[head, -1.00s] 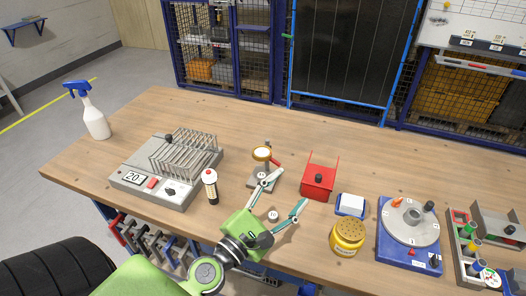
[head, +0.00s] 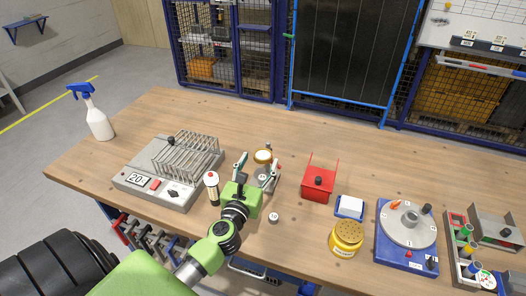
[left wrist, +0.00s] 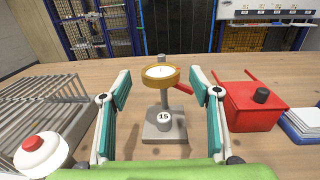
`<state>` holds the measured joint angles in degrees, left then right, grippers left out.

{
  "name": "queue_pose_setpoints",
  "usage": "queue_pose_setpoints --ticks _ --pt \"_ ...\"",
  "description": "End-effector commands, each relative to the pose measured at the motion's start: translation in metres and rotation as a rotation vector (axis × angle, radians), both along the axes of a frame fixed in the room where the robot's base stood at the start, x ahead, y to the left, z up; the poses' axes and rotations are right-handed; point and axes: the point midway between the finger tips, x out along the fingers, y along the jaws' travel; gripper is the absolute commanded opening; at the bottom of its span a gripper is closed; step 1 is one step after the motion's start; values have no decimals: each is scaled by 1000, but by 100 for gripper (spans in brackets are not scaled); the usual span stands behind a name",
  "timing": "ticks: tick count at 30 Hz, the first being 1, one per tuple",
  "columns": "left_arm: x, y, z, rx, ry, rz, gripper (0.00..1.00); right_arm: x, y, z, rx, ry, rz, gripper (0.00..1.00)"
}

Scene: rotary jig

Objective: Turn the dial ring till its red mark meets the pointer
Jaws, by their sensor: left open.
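The dial ring (head: 263,150) is a brass-coloured rim around a white face on a grey stand. In the left wrist view the dial ring (left wrist: 160,82) faces up, tilted toward me. A dark speck shows on its face. I cannot make out a red mark on the ring or be sure of the pointer. A red lever (left wrist: 183,88) sticks out to the right behind it. My left gripper (head: 257,163) is open and empty, in front of the stand. In the wrist view its fingers stand left and right of the ring, apart from it. My right gripper is not in view.
A red box (head: 318,186) stands to the right. A blue base with a grey disc (head: 385,247) lies farther right. Bare wood lies behind the stand.

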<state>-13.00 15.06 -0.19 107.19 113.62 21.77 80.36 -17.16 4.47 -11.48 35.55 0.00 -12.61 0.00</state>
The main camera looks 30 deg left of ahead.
Motion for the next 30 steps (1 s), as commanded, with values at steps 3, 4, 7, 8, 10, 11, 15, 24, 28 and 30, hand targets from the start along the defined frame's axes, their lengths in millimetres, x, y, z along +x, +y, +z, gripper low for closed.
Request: queue_pose_setpoints --ticks 3,4,7,8,10,11,15,24,28,30 --pt "20 6 2 0 -1 -1 57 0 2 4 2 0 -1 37" --pt "24 7 1 0 0 -1 57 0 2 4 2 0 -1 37" --pt "34 10 0 0 1 -1 57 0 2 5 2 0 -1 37" --pt "37 11 0 -1 0 -1 57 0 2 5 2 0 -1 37" --pt "41 12 0 0 1 -1 57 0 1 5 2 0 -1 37" --pt "42 12 -1 0 1 -1 57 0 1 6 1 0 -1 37" --pt "45 13 0 -1 1 -1 57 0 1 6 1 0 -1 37" --pt "45 13 -1 0 1 -1 28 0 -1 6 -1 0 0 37" --pt "45 13 -1 0 1 -1 18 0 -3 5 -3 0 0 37" --pt "45 13 -1 -1 1 1 18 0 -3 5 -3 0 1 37"
